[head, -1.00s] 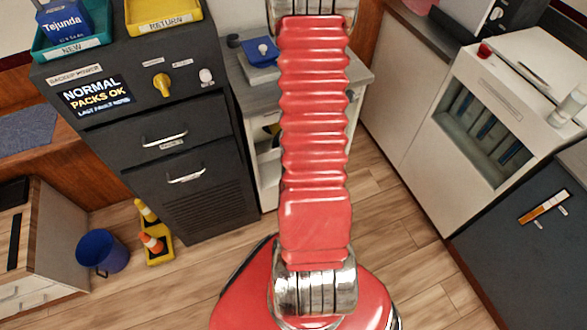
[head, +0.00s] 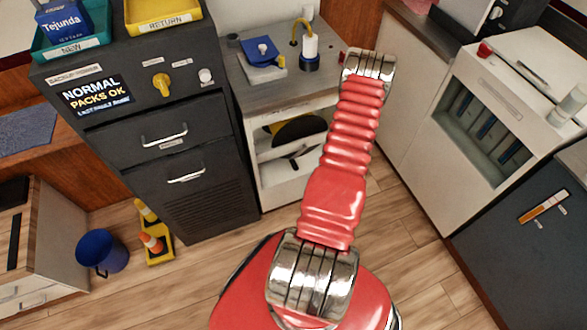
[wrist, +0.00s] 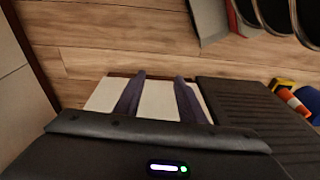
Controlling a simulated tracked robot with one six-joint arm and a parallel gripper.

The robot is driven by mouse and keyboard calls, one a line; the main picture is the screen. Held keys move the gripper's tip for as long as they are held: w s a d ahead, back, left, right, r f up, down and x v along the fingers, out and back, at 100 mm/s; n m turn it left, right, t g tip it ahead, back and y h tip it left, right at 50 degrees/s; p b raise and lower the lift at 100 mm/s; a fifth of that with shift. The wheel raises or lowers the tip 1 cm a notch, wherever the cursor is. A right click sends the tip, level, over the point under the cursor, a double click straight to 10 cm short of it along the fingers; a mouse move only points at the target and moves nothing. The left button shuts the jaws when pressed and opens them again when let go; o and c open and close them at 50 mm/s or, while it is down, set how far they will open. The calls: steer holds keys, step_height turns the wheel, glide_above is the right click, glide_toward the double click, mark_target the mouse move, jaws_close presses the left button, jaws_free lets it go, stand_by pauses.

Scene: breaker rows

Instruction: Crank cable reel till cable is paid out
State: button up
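A dark round object with a bit of yellow, which may be the cable reel (head: 300,131), sits in the open upper bay of the pale cabinet in the head view. I cannot make out a crank handle or how much cable is out. My gripper (wrist: 160,84) shows in the wrist view as two dark fingers standing apart with nothing between them. Beyond them is a pale panel (wrist: 101,96). In the head view my gripper is not visible; my red arm reaches up toward the right side of the cabinet. No reel shows in the wrist view.
The cabinet's grey top (head: 248,96) carries a blue device (head: 262,50) and a white cylinder with a yellow hose (head: 310,45). A dark backup power cabinet (head: 165,130) stands left. Cones (head: 152,242) and a blue bin (head: 102,252) are on the floor. A white unit (head: 455,150) stands right.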

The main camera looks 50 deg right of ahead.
steer(key=a+f+t+h, duration=0.1)
steer(key=a+f+t, duration=0.25)
steer(key=f, duration=0.55)
steer(key=t+h, duration=0.8)
steer(key=t, duration=0.2)
glide_toward(296, 170)
steer(key=s, duration=0.2)
steer(key=shift+s+a+r+n, duration=0.1)
steer(key=shift+a+n, duration=0.3)
steer(key=shift+a, duration=0.05)
steer(key=shift+d, duration=0.1)
steer(key=shift+x, duration=6.85)
steer(key=shift+c, duration=0.5)
